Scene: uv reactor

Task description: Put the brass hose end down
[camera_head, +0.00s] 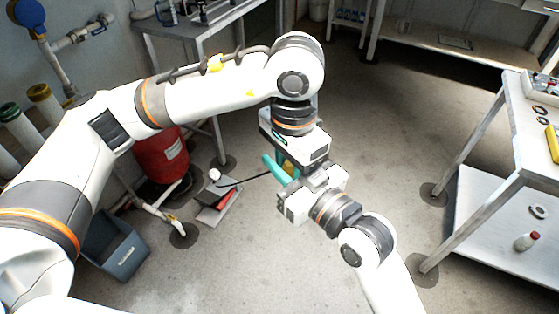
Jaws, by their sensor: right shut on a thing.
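The brass hose end (288,167) is a small yellow piece in the middle of the head view, between teal parts. A thin dark hose runs left from there. My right gripper (286,171), on the arm from the lower right, is shut on the brass hose end and holds it above the floor. My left gripper (317,176), on the arm from the left, points down close beside the right one. Its fingers are partly hidden, so its opening does not show. The two grippers overlap in this view, and I cannot tell whether they touch.
A grey and red device (217,203) stands on the floor to the left, near a red drum (166,160) and a dark bin (116,248). A white two-level table (490,220) stands right, a metal bench (190,27) at the back. Open floor lies between.

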